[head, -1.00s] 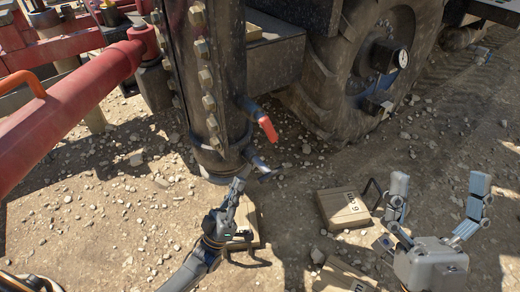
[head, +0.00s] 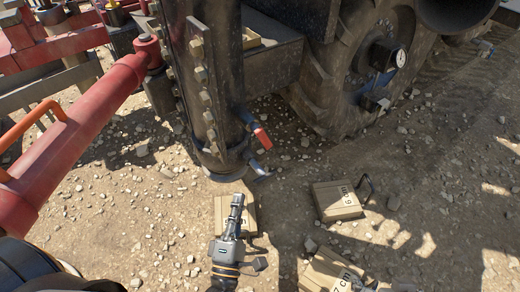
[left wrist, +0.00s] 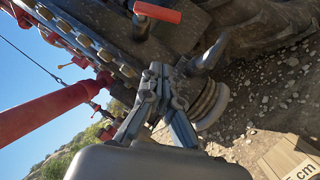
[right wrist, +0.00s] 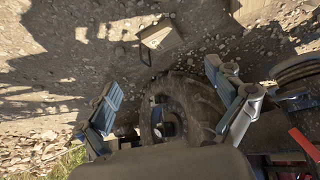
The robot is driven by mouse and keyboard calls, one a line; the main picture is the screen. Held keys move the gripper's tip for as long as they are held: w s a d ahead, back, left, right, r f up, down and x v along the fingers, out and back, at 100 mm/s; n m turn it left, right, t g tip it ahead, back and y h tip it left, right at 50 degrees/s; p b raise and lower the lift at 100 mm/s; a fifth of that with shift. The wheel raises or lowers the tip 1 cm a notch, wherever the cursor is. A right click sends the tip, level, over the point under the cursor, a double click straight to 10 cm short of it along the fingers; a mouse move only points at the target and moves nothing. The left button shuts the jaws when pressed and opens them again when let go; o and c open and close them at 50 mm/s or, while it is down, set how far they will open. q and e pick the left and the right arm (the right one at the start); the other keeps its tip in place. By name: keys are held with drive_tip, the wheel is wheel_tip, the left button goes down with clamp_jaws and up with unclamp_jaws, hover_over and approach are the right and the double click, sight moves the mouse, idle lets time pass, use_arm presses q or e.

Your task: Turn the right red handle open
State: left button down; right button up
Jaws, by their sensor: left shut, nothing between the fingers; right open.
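A red handle (head: 261,135) sticks out from the right side of the dark bolted column (head: 205,85). In the left wrist view the red handle (left wrist: 158,12) is at the top edge, beyond my fingers. A grey lever (head: 257,166) is lower on the column. My left gripper (head: 238,200) is shut and empty, below and left of the red handle and apart from it. It also shows shut in the left wrist view (left wrist: 157,78). My right gripper (right wrist: 167,85) is open and empty in the right wrist view; the red handle (right wrist: 304,144) is at that view's right edge.
A tan box (head: 338,201) lies right of the column's foot. Another box (head: 222,213) is partly behind my left gripper, and one (head: 325,275) is at the bottom. A large tyre (head: 335,85) stands behind. A thick red pipe (head: 85,125) is at left.

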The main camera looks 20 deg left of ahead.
sight(261, 136)
use_arm(q)
drive_tip(key=shift+s+d+r+n, duration=0.1)
drive_tip(key=shift+s+d+n, duration=0.15)
drive_tip(key=shift+n, duration=0.15)
use_arm(e)
drive_tip(key=shift+s+d+f+g, duration=0.2)
drive_tip(key=shift+s+g, duration=0.15)
drive_tip(key=shift+s, duration=0.2)
drive_tip(key=shift+s+d+f+g, duration=0.2)
drive_tip(key=shift+s+g, duration=0.15)
drive_tip(key=shift+s, duration=0.2)
use_arm(q)
drive_tip(key=shift+w, duration=0.15)
drive_tip(key=shift+g, duration=0.3)
drive_tip(key=x, duration=0.4)
drive_tip(key=d+x, duration=0.1)
drive_tip(key=x, duration=0.7)
drive_tip(key=shift+d+r, duration=0.35)
drive_tip(key=shift+d, duration=0.1)
drive_tip(key=shift+w+d+r, duration=0.2)
drive_tip(key=shift+w+d, duration=0.1)
drive_tip(key=shift+w, duration=0.1)
use_arm(e)
drive_tip(key=shift+w+a+r+t, duration=0.1)
drive_tip(key=shift+w+r+t, duration=0.1)
drive_tip(key=shift+w, duration=0.15)
drive_tip(key=shift+w+a+r+t, duration=0.1)
drive_tip(key=shift+w+t, duration=0.1)
drive_tip(key=shift+w, duration=0.15)
drive_tip(key=shift+f, duration=0.1)
